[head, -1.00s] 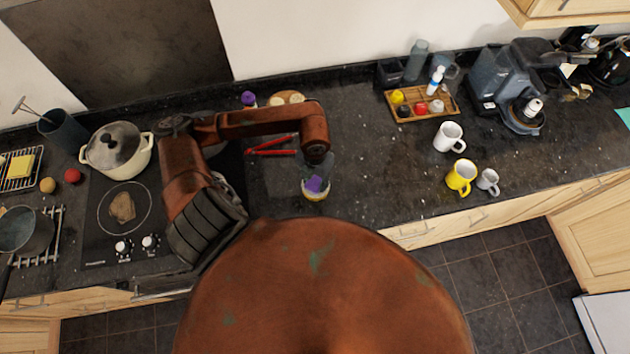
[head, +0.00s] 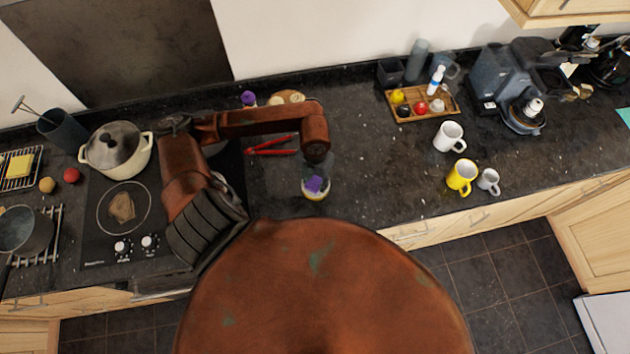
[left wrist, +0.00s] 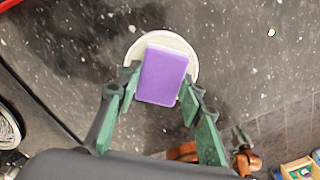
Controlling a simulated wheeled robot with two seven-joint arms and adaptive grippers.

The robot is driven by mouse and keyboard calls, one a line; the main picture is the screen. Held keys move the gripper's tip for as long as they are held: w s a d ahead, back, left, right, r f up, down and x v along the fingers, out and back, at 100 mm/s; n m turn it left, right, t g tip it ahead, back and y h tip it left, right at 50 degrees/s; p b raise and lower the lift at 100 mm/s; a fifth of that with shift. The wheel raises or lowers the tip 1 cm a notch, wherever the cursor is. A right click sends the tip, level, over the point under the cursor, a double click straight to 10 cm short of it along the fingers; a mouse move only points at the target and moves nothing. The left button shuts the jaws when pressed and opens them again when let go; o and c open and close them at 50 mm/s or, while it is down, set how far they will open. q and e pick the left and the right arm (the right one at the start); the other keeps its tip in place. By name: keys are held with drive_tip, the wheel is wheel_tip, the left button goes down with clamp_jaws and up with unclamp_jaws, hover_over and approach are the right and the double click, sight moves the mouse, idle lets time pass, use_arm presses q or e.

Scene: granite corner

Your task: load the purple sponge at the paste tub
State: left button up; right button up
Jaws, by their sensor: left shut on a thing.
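The purple sponge (left wrist: 162,76) is held between the green fingers of my left gripper (left wrist: 158,88) in the left wrist view. It also shows in the head view (head: 316,184), below the end of my left arm. The paste tub (left wrist: 151,40) is a round pale container right under the sponge, which covers most of its opening. Its pale rim and yellowish lower side show in the head view (head: 316,196). I cannot tell whether the sponge touches the paste. My right gripper is not in view.
Red tongs (head: 270,146) lie behind and left of the tub. A lidded pot (head: 117,150) stands on the hob at left. The counter between tub and mugs is clear.

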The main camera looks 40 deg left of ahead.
sight(315, 182)
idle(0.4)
use_arm(q)
drive_tip(key=shift+r+p, duration=0.35)
drive_tip(key=shift+r, duration=0.1)
drive_tip(key=shift+r+p, duration=1.65)
drive_tip(key=shift+r, duration=1.4)
drive_tip(key=shift+f, duration=0.1)
